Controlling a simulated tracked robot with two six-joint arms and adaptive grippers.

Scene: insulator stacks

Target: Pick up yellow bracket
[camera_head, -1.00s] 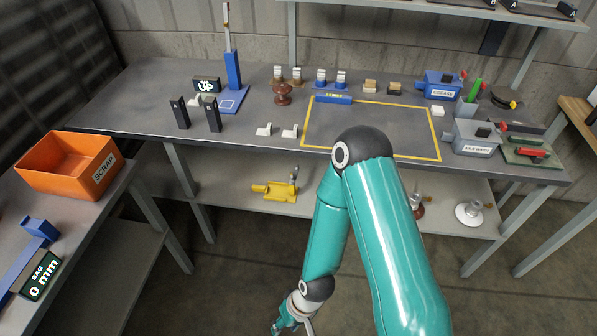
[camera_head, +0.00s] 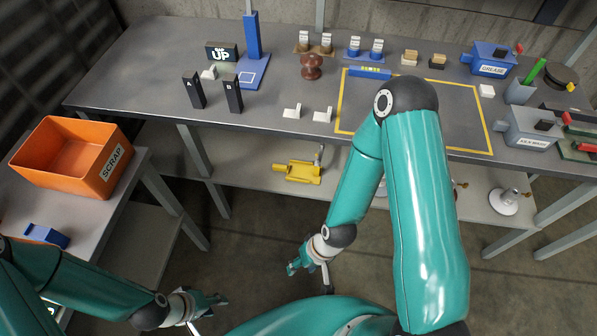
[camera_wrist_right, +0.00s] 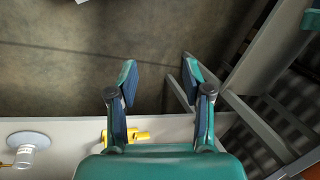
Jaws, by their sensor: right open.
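The yellow bracket (camera_head: 302,172) lies on the lower shelf (camera_head: 246,160) under the main bench, near the shelf's front edge, with a small grey upright part at its right end. In the right wrist view the yellow bracket (camera_wrist_right: 139,136) shows at the bottom, partly hidden behind a finger. My right gripper (camera_head: 299,267) is below and in front of the shelf in the head view, apart from the bracket. The right wrist view shows my right gripper (camera_wrist_right: 158,76) open and empty. My left gripper (camera_head: 218,306) is low at the left, far from the bracket; its jaw opening is unclear.
Above the shelf, the bench (camera_head: 140,75) carries black posts, white pieces, insulators and boxes. An orange scrap bin (camera_head: 60,178) stands on the left table. White-based insulators (camera_head: 503,201) stand on the shelf's right part. Table legs (camera_head: 195,160) stand left of the bracket.

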